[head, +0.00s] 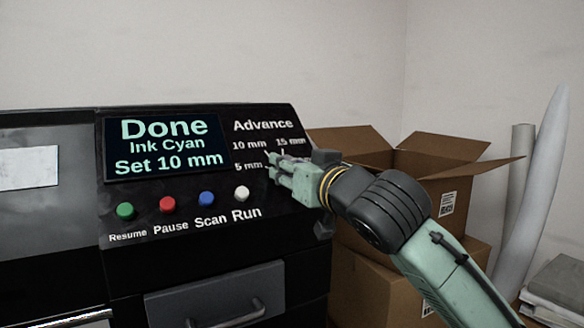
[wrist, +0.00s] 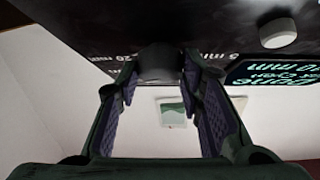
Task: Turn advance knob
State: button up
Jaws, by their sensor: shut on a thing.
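The advance knob (wrist: 158,60) is a dark round knob on the machine's black front panel, seen between my fingers in the wrist view. In the head view my fingers hide most of it, below the "Advance" label. My gripper (head: 273,168) is shut on the knob, with a finger on either side; it also shows in the wrist view (wrist: 158,82). The display (head: 161,146) reads "Done", "Ink Cyan" and "Set 10 mm". Labels 5 mm, 10 mm and 15 mm show around the knob; its pointer direction cannot be made out.
Green (head: 125,211), red (head: 167,204), blue (head: 207,199) and white (head: 242,193) buttons sit left of and below my gripper. A drawer handle (head: 240,314) is lower down. An open cardboard box (head: 450,180) stands right of the machine, behind my arm.

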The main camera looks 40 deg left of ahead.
jog(key=shift+w+n+g, duration=0.1)
jog(key=shift+n+g, duration=0.2)
jog(key=shift+n, duration=0.1)
jog(key=n+g+p, duration=0.1)
jog(key=n+g+y+p, duration=0.1)
jog(key=n, duration=0.1)
jog(key=shift+w+r+g, duration=0.15)
jog(key=shift+g, duration=0.15)
jog(key=n+g, duration=0.2)
jog(key=n+g+p, duration=0.1)
jog(key=n, duration=0.2)
jog(key=shift+w+g, duration=0.15)
jog(key=shift+g, duration=0.25)
jog(key=n+g+h, duration=0.1)
jog(key=n+g, duration=0.1)
jog(key=n, duration=0.1)
jog(key=n+g+h, duration=0.1)
jog(key=n, duration=0.2)
jog(key=shift+w+r+g, duration=0.1)
jog(key=shift+w+g, duration=0.1)
jog(key=shift+g, duration=0.2)
jog(key=shift+w+r+n+g+h, duration=0.1)
jog(key=shift+n+g+h, duration=0.6)
jog(key=shift+n, duration=0.6)
jog(key=shift+w+n+g+h, duration=0.1)
jog(key=shift+n+g+h, duration=0.6)
jog(key=shift+n, duration=0.6)
jog(key=shift+h, duration=0.3)
jog(key=o, duration=1.1)
jog(key=shift+o, duration=0.2)
